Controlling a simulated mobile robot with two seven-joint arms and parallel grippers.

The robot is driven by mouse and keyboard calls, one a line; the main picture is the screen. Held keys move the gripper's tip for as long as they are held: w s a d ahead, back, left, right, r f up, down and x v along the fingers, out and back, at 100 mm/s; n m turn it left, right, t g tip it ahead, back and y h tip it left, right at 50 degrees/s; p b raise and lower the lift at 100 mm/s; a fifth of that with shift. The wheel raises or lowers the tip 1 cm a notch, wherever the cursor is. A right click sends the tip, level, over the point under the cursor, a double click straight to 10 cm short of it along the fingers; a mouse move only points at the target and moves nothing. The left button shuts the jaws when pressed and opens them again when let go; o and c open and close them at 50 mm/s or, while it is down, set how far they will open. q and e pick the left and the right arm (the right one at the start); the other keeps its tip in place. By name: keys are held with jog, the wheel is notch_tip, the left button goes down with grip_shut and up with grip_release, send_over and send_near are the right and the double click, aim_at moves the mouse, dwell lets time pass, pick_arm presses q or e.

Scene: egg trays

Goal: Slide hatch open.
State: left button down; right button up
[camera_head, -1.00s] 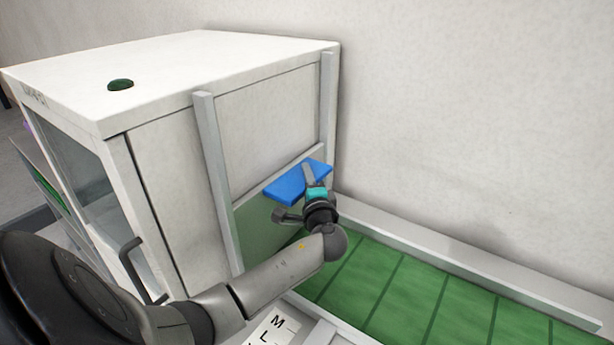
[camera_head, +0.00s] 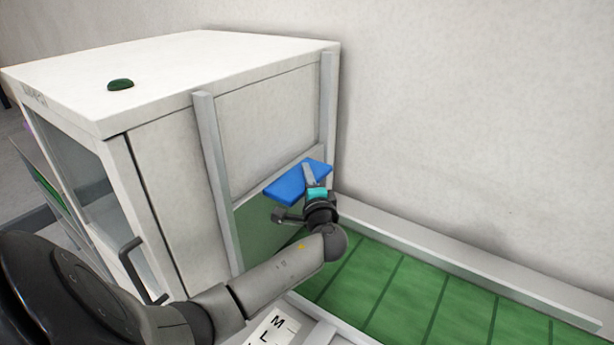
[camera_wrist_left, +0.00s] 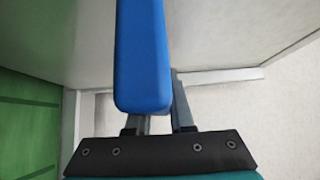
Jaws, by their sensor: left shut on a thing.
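The hatch (camera_head: 258,232) is a grey-green panel low on the side of the white cabinet, between two upright grey rails. A blue handle (camera_head: 290,186) sticks out flat from its top edge. My left gripper (camera_head: 309,172) is shut on the blue handle. In the left wrist view the blue handle (camera_wrist_left: 141,60) runs up from between the fingers of my left gripper (camera_wrist_left: 158,122), and the fingers are partly hidden behind it. The hatch's lower part is hidden behind my left arm. My right gripper is not in view.
The white cabinet (camera_head: 190,60) has a dark green button (camera_head: 120,85) on top and a glass front door with a dark handle (camera_head: 140,268). A green conveyor (camera_head: 410,300) with a grey side rail runs along the wall at right. A lettered label (camera_head: 274,328) lies at the bottom.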

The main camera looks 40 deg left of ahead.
pick_arm(q)
jog(key=shift+r, duration=0.1)
notch_tip(320, 180, up, 17)
jog(key=p, duration=1.3)
jog(key=shift+f, duration=0.2)
jog(key=c, duration=0.8)
grip_release()
jog(key=shift+d+f, duration=0.1)
jog(key=shift+b+v, duration=1.1)
jog(key=shift+v, duration=6.45)
jog(key=shift+d, duration=0.1)
